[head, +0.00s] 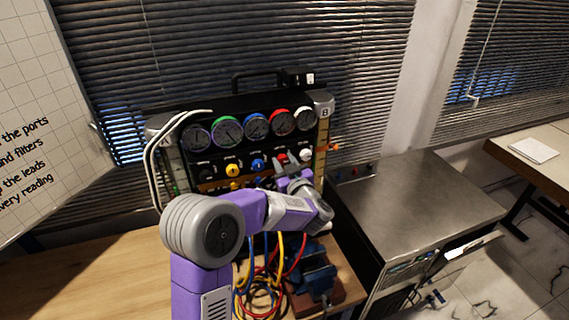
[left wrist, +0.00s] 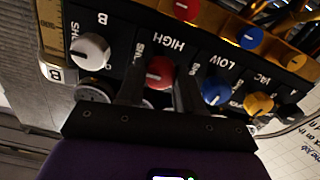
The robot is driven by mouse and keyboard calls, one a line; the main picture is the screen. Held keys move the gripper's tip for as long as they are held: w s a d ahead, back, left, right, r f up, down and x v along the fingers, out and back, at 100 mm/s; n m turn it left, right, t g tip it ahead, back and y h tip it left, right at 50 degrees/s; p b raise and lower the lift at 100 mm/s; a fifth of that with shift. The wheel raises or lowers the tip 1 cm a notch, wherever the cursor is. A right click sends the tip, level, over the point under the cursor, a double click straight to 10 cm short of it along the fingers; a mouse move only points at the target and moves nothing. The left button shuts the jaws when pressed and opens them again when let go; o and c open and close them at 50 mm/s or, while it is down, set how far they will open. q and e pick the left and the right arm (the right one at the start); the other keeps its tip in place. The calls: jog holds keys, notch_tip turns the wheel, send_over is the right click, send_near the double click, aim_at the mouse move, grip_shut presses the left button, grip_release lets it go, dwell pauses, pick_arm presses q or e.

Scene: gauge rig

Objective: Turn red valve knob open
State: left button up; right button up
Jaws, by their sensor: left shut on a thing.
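The red valve knob (head: 281,157) is on the front of the gauge panel, below the red-rimmed gauge (head: 281,121). In the left wrist view, which is upside down, the red knob (left wrist: 160,72) has a white pointer mark and sits by the label HIGH. My left gripper (head: 284,170) reaches up to the panel and is shut on this knob. In the wrist view its two dark fingers (left wrist: 158,88) are on either side of the knob and hide part of its surroundings. My right gripper is in neither view.
A white knob (left wrist: 90,51) and a blue knob (left wrist: 216,91) sit close on either side; a yellow knob (left wrist: 258,103) is beyond the blue. Coloured hoses (head: 262,285) and a blue vise (head: 318,278) are below the panel. A metal cabinet (head: 415,205) stands right.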

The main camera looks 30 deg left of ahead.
pick_arm(q)
jog(key=shift+f+n+b, duration=0.15)
jog(key=shift+n+b, duration=0.65)
jog(key=shift+b, duration=0.3)
jog(key=n+b, duration=1)
jog(key=b, duration=0.1)
jog(key=shift+f+n, duration=0.1)
jog(key=shift+n, duration=0.3)
jog(key=n+b, duration=0.3)
jog(key=shift+n+b, duration=0.85)
jog(key=shift+n, duration=0.45)
jog(key=shift+r, duration=0.2)
jog(key=o, duration=1)
jog(key=shift+o, duration=0.2)
jog(key=v, duration=0.7)
jog(key=shift+s+d, duration=0.2)
jog(key=shift+d, duration=0.05)
